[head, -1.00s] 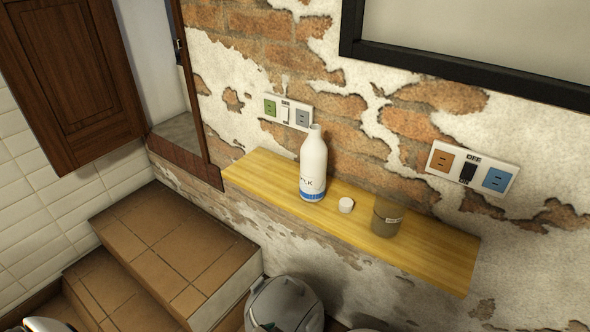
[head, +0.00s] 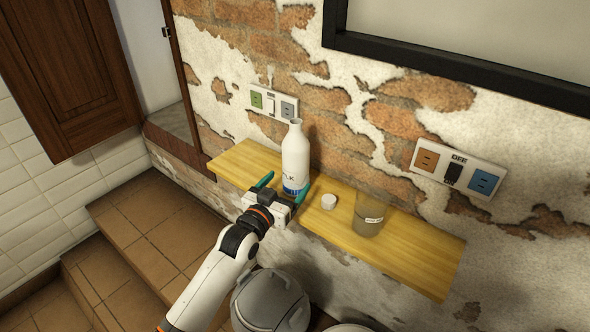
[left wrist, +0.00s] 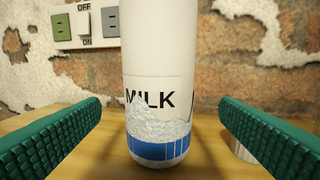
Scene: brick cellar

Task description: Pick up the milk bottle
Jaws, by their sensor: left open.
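The white milk bottle (head: 296,158) stands upright on a yellow wooden shelf (head: 420,258) against the brick wall. It has a blue band near its base, and in the left wrist view the bottle (left wrist: 155,60) shows the word MILK. My left gripper (head: 284,187) is open at the front of the bottle, low on its body. In the left wrist view its two green fingers (left wrist: 158,135) are spread with the bottle centred between them, a gap showing on each side. The bottle's top is cut off in that view. My right gripper is not in view.
A small white cap (head: 328,201) and a translucent brown jar (head: 368,215) stand on the shelf right of the bottle. Sockets (head: 273,104) are on the wall behind. A grey lidded bin (head: 270,302) stands below, and tiled steps (head: 150,225) are at left.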

